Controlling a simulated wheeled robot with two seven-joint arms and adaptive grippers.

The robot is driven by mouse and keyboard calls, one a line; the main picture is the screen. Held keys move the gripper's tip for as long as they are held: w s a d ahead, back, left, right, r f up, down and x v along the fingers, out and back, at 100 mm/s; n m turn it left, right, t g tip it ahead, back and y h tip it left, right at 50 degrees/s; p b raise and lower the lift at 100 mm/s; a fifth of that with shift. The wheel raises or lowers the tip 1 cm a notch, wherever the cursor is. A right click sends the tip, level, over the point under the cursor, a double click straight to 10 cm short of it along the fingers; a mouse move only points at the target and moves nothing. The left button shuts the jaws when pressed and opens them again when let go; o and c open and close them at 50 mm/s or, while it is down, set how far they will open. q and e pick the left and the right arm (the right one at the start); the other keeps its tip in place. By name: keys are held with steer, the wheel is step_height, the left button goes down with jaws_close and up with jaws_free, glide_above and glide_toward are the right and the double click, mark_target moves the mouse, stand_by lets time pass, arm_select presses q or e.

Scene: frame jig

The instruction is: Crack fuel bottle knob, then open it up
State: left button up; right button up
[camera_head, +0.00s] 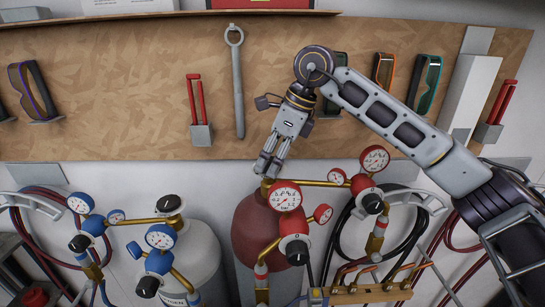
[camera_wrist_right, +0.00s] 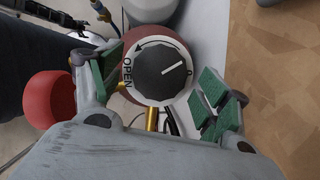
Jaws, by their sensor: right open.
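The fuel bottle is the dark red cylinder (camera_head: 250,232) in the middle of the head view. Its black knob (camera_wrist_right: 163,76) shows from above in the wrist view, with a white ring marked OPEN and a curved arrow. The white pointer line on the knob points up and right, near the 0 mark. My right gripper (camera_head: 271,167) reaches down over the bottle top and hides the knob in the head view. In the wrist view its green-padded fingers (camera_wrist_right: 160,86) are open on either side of the knob, with gaps visible. My left gripper is out of view.
A grey bottle (camera_head: 196,262) with blue gauges (camera_head: 161,237) stands to the left. A wrench (camera_head: 238,95) hangs on the wooden board (camera_head: 130,75) behind.

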steer(key=shift+r, duration=0.15)
steer(key=v, duration=1.1)
steer(key=shift+r, duration=0.35)
steer(key=shift+d, duration=0.15)
